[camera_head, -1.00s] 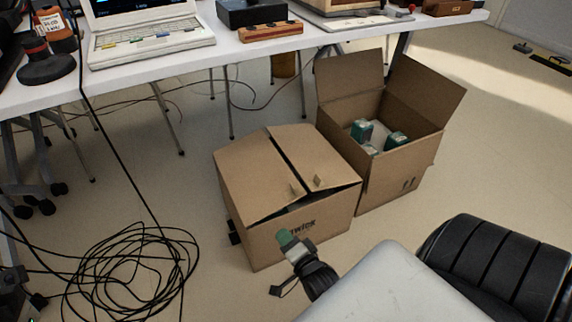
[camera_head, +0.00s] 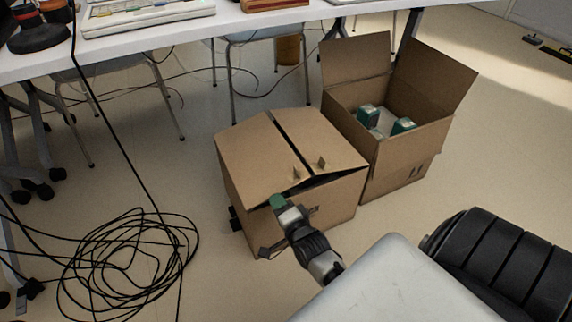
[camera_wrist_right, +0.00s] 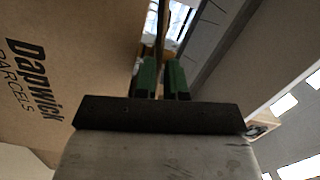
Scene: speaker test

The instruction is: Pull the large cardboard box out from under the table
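A large cardboard box (camera_head: 252,160) with its top flaps nearly closed stands on the floor before the table (camera_head: 150,48). Its printed side fills the left of the right wrist view (camera_wrist_right: 60,60). A second cardboard box (camera_head: 408,160), flaps up, stands against it at the right rear, with green and white items inside. My right gripper (camera_head: 278,202) is at the closed box's upper front edge. Its green fingertips (camera_wrist_right: 160,77) are a narrow gap apart; a thin brown strip shows between and beyond them. Contact cannot be told. My left gripper is out of view.
A tangle of black cables (camera_head: 130,262) lies on the floor at left, with one cable hanging from the table. Chair legs (camera_head: 232,85) and wheeled chair bases (camera_head: 40,190) stand under the table. The floor right of the open box is clear.

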